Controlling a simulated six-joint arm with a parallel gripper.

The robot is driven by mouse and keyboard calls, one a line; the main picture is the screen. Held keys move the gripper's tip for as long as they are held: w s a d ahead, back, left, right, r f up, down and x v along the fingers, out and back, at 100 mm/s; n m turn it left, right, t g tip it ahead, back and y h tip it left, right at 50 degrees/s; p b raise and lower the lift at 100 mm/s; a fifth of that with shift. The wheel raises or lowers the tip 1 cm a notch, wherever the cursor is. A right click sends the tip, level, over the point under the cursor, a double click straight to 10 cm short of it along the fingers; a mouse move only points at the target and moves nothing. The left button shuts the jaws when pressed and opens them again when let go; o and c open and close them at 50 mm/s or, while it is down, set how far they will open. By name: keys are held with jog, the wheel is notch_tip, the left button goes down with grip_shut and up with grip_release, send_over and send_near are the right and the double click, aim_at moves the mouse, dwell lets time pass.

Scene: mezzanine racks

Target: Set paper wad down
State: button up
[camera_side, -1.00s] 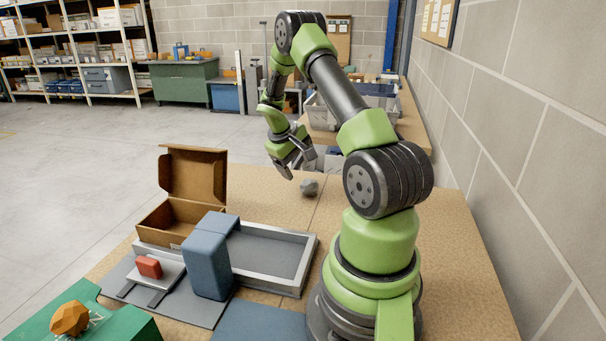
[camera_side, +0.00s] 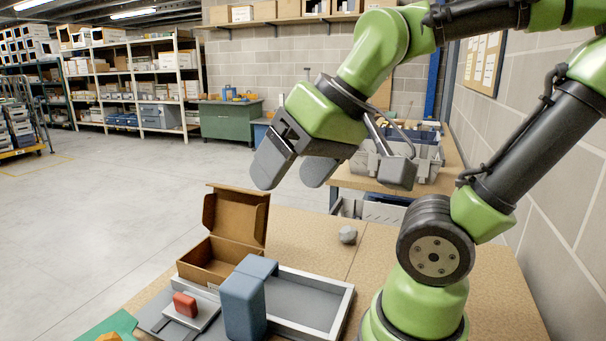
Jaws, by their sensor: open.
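The paper wad (camera_side: 348,235), a small grey crumpled ball, rests on the tan tabletop behind the grey-rimmed tray. My gripper (camera_side: 292,172) is open and empty, raised high above the table and close to the camera. Its grey fingers are spread apart. The wad shows below the gripper in the picture, clear of the fingers.
An open cardboard box (camera_side: 212,262) stands at the left of the shallow tray (camera_side: 345,307). A blue block (camera_side: 243,305) stands upright in front, beside a red block (camera_side: 185,304) on a small scale-like platform. The tabletop around the wad is clear.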

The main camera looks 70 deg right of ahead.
jog(key=shift+s+a+y, duration=0.4)
jog(key=shift+s+a, duration=0.2)
jog(key=shift+s, duration=0.05)
jog(key=shift+c, duration=0.2)
jog(key=shift+s+a, duration=0.3)
jog(key=c, duration=0.3)
jog(key=w+d+f+m+g+h, duration=0.1)
jog(key=w+d+g+h, duration=0.15)
jog(key=w+d, duration=0.55)
jog(key=m+g+h, duration=0.1)
jog(key=g+h, duration=0.3)
jog(key=g, duration=0.2)
send_near(346, 228)
jog(key=w+a+r, duration=0.3)
jog(key=w+r, duration=0.1)
jog(key=r, duration=0.1)
jog(key=shift+g, duration=0.55)
jog(key=x, duration=0.4)
jog(key=s+x, duration=0.1)
jog(key=x, duration=0.3)
jog(key=d+x, duration=0.1)
jog(key=x, duration=0.3)
jog(key=shift+s+r, duration=0.2)
jog(key=shift+r, duration=0.2)
jog(key=shift+a+x, duration=0.15)
jog(key=shift+x, duration=1.3)
jog(key=shift+a+x, duration=0.2)
jog(key=shift+x, duration=1.3)
